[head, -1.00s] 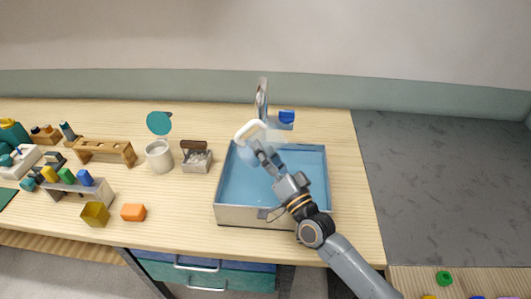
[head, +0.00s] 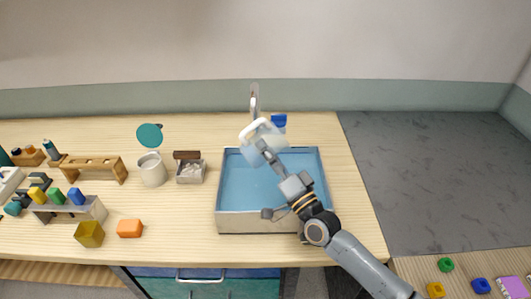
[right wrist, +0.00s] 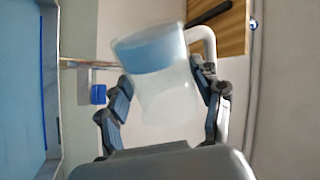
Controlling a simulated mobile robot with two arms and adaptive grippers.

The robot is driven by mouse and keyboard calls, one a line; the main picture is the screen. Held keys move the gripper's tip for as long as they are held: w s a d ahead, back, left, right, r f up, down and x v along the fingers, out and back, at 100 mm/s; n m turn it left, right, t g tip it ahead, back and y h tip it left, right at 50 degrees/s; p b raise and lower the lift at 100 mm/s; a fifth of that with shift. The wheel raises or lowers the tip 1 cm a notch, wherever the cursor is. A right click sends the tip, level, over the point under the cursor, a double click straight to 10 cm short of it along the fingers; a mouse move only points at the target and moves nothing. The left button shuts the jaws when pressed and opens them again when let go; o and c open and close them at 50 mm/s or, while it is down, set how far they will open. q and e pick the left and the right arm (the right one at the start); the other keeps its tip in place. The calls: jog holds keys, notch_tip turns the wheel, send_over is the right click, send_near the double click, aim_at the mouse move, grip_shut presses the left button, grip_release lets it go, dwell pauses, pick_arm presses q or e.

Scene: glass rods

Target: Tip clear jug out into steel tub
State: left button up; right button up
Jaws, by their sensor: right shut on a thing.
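The clear jug (head: 268,141), with a white handle, is held above the back of the steel tub (head: 258,223) in the head view. My right gripper (head: 265,149) is shut on the jug. In the right wrist view the jug (right wrist: 165,95) sits between the two fingers, tilted, with a blue band near its upper end and the handle on the right. I cannot tell whether the blue is liquid inside. The tub has grey walls and a flat blue inside. My left gripper is not in view.
A tap (head: 254,98) and a small blue block (head: 279,120) are behind the tub. A white canister (head: 152,170), a small box (head: 190,172), an orange block (head: 130,228) and a yellow block (head: 89,234) are to its left. The counter right of the tub is clear.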

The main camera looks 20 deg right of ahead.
jog(key=shift+a+r+m, duration=0.2)
jog(key=shift+r+m, duration=0.2)
jog(key=shift+r, duration=0.1)
jog(key=shift+a+f, duration=0.1)
jog(key=shift+a, duration=0.15)
jog(key=shift+d, duration=0.15)
jog(key=shift+r+m+t+h+b, duration=0.2)
jog(key=shift+m+t+h+b, duration=0.1)
jog(key=shift+m+b, duration=0.25)
jog(key=shift+r+m, duration=0.1)
jog(key=shift+m, duration=0.15)
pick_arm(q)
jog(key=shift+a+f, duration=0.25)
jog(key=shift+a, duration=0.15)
